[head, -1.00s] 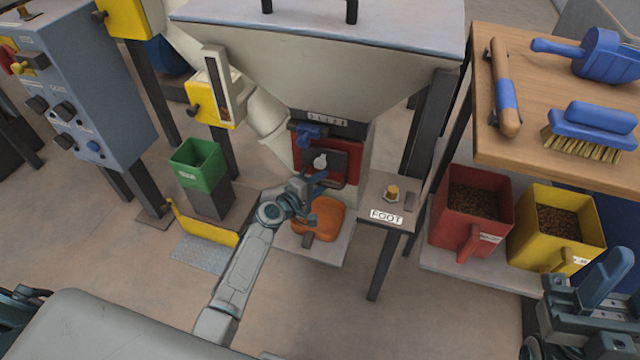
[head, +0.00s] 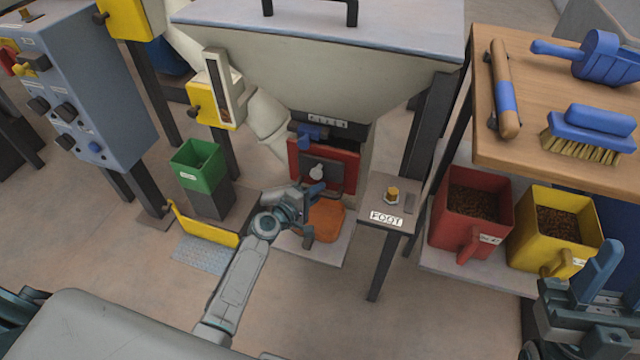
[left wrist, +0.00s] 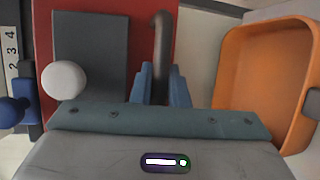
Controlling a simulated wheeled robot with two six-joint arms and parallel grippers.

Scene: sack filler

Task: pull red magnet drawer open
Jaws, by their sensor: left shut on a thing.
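The red magnet drawer (head: 352,172) has a red front with a dark grey plate and a white knob, low on the hopper. In the left wrist view its red face (left wrist: 92,8) fills the upper left, with a dark bar handle (left wrist: 162,50) standing along it. My left gripper (head: 318,204) is at the drawer front, and its blue fingers (left wrist: 161,84) are shut on this handle, one on each side. The fingers partly hide the handle's lower end. My right gripper (head: 598,285) is at the lower right, away from the drawer; its jaw gap is unclear.
An orange scoop-like bin (head: 328,222) sits just below the drawer, close beside my left gripper. A small table with a FOOT label (head: 386,217) stands to the right. A green bin (head: 198,166) and yellow bar (head: 205,224) are to the left.

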